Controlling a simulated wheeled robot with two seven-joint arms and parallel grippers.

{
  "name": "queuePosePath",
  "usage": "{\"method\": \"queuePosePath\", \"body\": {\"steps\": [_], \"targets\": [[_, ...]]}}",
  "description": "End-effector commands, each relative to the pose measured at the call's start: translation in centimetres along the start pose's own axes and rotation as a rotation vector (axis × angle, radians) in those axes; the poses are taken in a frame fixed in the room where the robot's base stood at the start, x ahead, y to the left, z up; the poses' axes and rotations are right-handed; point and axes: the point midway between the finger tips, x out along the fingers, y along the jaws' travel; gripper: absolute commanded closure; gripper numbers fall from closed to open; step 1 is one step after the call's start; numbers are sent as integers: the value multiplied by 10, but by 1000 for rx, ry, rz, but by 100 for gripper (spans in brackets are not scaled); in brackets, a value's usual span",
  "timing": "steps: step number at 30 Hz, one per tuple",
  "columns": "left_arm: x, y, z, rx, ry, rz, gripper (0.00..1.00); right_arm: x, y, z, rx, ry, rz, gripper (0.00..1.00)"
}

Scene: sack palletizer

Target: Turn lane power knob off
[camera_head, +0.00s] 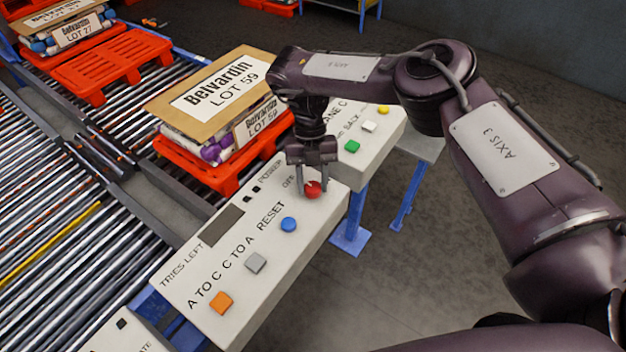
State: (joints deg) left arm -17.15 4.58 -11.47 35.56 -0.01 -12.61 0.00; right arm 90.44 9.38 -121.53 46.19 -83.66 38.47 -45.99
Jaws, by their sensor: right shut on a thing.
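A round red knob (313,190) sits at the upper right end of the light grey control panel (238,285). My right gripper (312,180) comes down from above and is shut on the red knob, with a finger on either side of it. The fingers and wrist hide part of the knob and of the small lettering next to it, so I cannot tell its setting. My left gripper is out of view.
The panel also has a blue button (289,224), a grey button (255,263), an orange button (221,302) and a dark display (222,225). A second panel (384,133) stands behind. A loaded red pallet (222,172) rests on the roller conveyor (50,225).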

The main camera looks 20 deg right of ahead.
Motion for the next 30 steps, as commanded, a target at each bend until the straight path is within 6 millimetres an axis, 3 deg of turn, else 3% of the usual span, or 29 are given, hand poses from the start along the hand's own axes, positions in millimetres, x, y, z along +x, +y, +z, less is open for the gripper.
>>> {"method": "queuePosePath", "body": {"steps": [23, 24, 28, 30], "targets": [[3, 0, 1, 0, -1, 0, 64, -1, 1, 0, -88, -2, -35, 85], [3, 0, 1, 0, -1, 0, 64, -1, 1, 0, -88, -2, -35, 57], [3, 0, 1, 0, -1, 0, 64, 0, 1, 0, -87, -1, -35, 40], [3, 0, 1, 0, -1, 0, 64, 0, 1, 0, -87, -1, -35, 40]]}}
